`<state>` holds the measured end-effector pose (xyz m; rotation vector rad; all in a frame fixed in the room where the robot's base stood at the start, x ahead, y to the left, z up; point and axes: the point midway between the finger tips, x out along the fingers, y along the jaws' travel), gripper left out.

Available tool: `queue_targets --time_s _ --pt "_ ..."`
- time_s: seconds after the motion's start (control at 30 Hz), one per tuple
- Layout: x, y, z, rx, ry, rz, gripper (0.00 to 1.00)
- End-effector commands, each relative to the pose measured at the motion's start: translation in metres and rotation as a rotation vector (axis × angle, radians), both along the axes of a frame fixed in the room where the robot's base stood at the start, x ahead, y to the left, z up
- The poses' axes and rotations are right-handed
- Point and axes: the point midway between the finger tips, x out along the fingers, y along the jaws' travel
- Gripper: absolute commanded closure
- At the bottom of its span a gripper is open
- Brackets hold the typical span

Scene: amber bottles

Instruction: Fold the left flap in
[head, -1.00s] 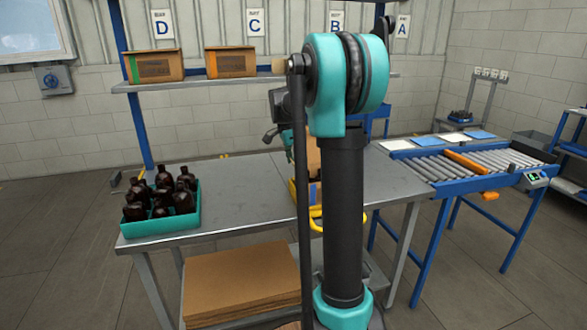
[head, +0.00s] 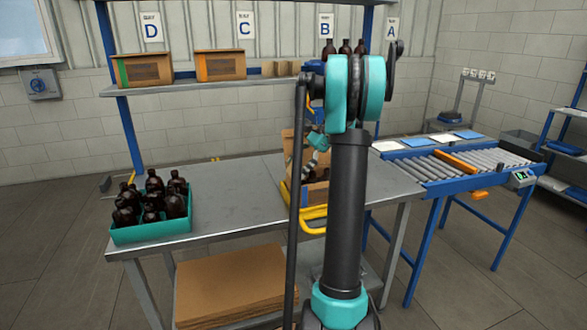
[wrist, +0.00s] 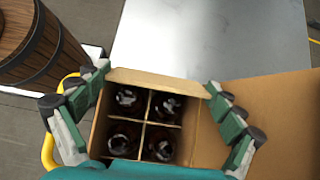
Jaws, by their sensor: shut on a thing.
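The open cardboard carton (wrist: 196,140) fills the middle of the wrist view, with dark bottles (wrist: 130,98) standing in divided compartments. A wide flap (wrist: 275,100) lies spread outward on its right, and a narrow strip of cardboard (wrist: 150,77) runs along its far edge. No outward-spread flap shows on the left in the wrist view; my finger covers part of that side. My gripper (wrist: 156,82) has one finger at each side of the carton and is shut on it. In the head view the carton (head: 316,193) is partly behind my arm, and my gripper (head: 318,150) is over it.
The carton sits by a yellow frame (head: 314,212) on the grey table (head: 235,190). A teal crate of bottles (head: 150,232) stands at the table's left. A roller conveyor (head: 455,165) is at right. A barrel (wrist: 38,45) shows in the wrist view. The table's middle is clear.

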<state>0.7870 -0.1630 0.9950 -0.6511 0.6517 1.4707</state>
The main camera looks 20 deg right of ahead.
Motion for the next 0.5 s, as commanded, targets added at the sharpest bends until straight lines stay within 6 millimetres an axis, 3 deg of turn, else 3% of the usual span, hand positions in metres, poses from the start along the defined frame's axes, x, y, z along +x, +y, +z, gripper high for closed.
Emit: queue_targets --time_s 0.5 --pt "-0.0001 -0.0082 -0.0062 0.220 0.001 0.001 0.35"
